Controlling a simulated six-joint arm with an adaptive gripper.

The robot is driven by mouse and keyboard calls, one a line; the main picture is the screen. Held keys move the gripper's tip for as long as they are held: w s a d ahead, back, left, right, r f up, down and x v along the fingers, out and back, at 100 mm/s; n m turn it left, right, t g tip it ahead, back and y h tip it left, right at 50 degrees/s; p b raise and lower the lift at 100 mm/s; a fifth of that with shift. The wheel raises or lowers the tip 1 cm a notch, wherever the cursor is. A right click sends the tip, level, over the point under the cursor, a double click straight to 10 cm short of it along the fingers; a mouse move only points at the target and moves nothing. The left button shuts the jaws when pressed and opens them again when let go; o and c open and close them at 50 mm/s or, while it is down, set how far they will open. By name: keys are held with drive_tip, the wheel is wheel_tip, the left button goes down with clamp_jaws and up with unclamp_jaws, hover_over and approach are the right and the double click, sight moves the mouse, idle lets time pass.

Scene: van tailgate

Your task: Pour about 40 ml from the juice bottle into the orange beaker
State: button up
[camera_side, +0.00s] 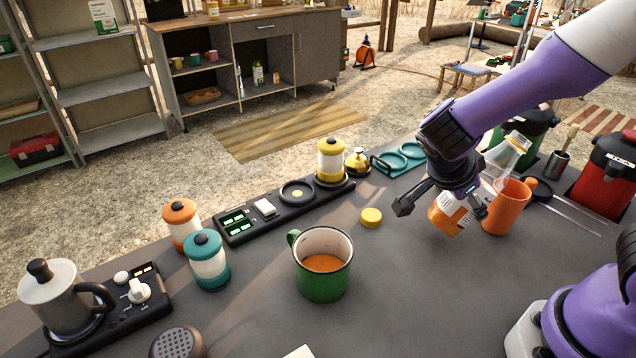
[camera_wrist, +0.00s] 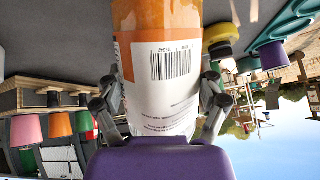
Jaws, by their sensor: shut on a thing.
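My gripper (camera_side: 445,206) is shut around the juice bottle (camera_side: 448,216), a clear bottle with a white label and orange juice in its lower end. The bottle is tilted, its base low at the left and its clear neck up at the right. In the wrist view the bottle (camera_wrist: 160,70) fills the middle between the fingers, with the barcode label facing the camera. The orange beaker (camera_side: 508,207) stands upright on the table just right of the bottle, close to its upper part. I cannot see inside the beaker or whether juice leaves the bottle mouth.
A green mug (camera_side: 323,283) with orange-brown liquid stands left of my gripper, with a yellow lid (camera_side: 371,217) behind it. A red dispenser (camera_side: 605,175) and a dark round-ended tool (camera_side: 541,189) are at the right. The table's front middle (camera_side: 430,300) is clear.

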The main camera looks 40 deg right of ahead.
sight(447, 197)
drive_tip(key=shift+r+t+y, duration=0.3)
drive_tip(key=shift+r+y, duration=0.2)
drive_tip(key=shift+y, duration=0.1)
drive_tip(key=y, duration=0.1)
drive_tip(key=a+t+y+p, duration=0.1)
drive_tip(key=shift+w+a+f+m+y, duration=0.2)
drive_tip(key=shift+w+f+m+y, duration=0.1)
drive_tip(key=shift+w+f, duration=0.05)
drive_tip(key=shift+w+a+r+t+y+p, duration=0.2)
drive_tip(key=shift+a+t+y+p, duration=0.25)
drive_tip(key=shift+y, duration=0.45)
drive_tip(key=shift+w+a+r+t+y, duration=0.1)
drive_tip(key=shift+r+t+y, duration=0.35)
drive_tip(key=shift+r+y, duration=0.45)
drive_tip(key=shift+w+a+r+m+t+y+p, duration=0.1)
drive_tip(key=shift+a+r+m+t+y+p, duration=0.15)
drive_tip(key=shift+y+p, duration=0.25)
drive_tip(key=shift+d+r+m+t+y+p, duration=0.15)
drive_tip(key=shift+r+t+y+p, duration=0.2)
drive_tip(key=shift+r+y+p, duration=0.3)
drive_tip(key=shift+d+r+m+t+y+p, duration=0.1)
drive_tip(key=shift+r+t+y+p, duration=0.3)
drive_tip(key=shift+r+p, duration=0.45)
drive_tip(key=shift+a+p, duration=0.1)
drive_tip(key=shift+p, duration=0.25)
drive_tip(key=shift+a, duration=0.25)
drive_tip(key=shift+r+y, duration=0.25)
drive_tip(key=shift+y, duration=0.1)
